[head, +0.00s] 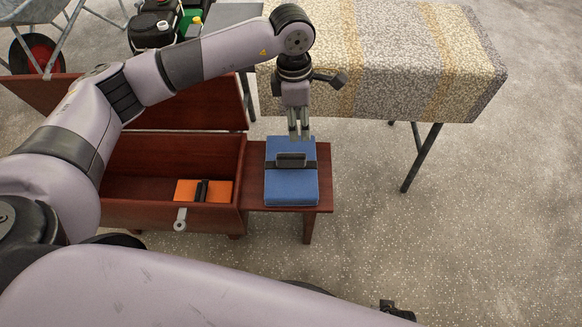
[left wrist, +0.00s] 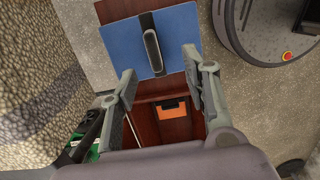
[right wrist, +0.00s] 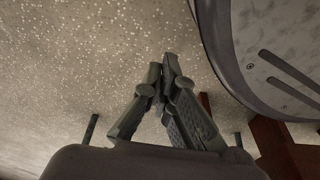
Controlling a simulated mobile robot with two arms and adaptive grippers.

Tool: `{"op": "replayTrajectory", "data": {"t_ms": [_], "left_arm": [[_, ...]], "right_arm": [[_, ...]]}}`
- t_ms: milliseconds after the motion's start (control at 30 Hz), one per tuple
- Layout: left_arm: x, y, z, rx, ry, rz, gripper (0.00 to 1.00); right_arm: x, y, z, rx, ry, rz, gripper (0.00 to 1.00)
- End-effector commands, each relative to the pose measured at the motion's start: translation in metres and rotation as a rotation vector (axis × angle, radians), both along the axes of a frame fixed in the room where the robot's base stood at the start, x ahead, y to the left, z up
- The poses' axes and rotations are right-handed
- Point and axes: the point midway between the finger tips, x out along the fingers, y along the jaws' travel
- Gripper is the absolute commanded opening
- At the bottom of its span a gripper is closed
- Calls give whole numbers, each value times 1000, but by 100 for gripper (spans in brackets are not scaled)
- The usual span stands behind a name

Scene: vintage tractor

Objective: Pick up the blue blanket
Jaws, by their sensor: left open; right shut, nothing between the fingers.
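The blue blanket (head: 291,185) is a folded flat block with a dark strap and a raised dark handle (head: 291,160). It lies on the small wooden side shelf (head: 325,175) right of the wooden chest. My left gripper (head: 299,136) points down above the blanket's far edge, open and empty. In the left wrist view the blanket (left wrist: 180,45) and its handle lie beyond the fingertips (left wrist: 160,62), not between them. My right gripper (right wrist: 167,62) is shut and empty over the bare floor in the right wrist view.
The open wooden chest (head: 240,185) holds an orange folded item (head: 185,190) with a dark handle. A cloth-covered table (head: 385,60) stands behind at the right. A wheelbarrow (head: 40,40) and canisters (head: 160,25) are at the back left. Floor at the right is clear.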

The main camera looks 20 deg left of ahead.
Motion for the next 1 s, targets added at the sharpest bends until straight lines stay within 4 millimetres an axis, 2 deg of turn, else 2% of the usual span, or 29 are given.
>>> {"op": "replayTrajectory", "data": {"t_ms": [67,167,600,700,867,1000], "left_arm": [[6,17,2,65,-10,7,43],[7,25,-7,96,-9,10,43],[6,23,-98,91,-9,9,43],[7,23,-110,90,-11,9,43],[7,23,-119,90,-11,8,43],[7,22,-137,90,-9,9,43]], "right_arm": [[0,0,0,0,0,0,0],[1,0,1,0,-1,0,0],[15,2,17,1,-13,-3,0],[18,3,21,2,-17,-3,0],[19,3,23,2,-15,-4,0],[21,3,24,1,-16,-4,0]]}}
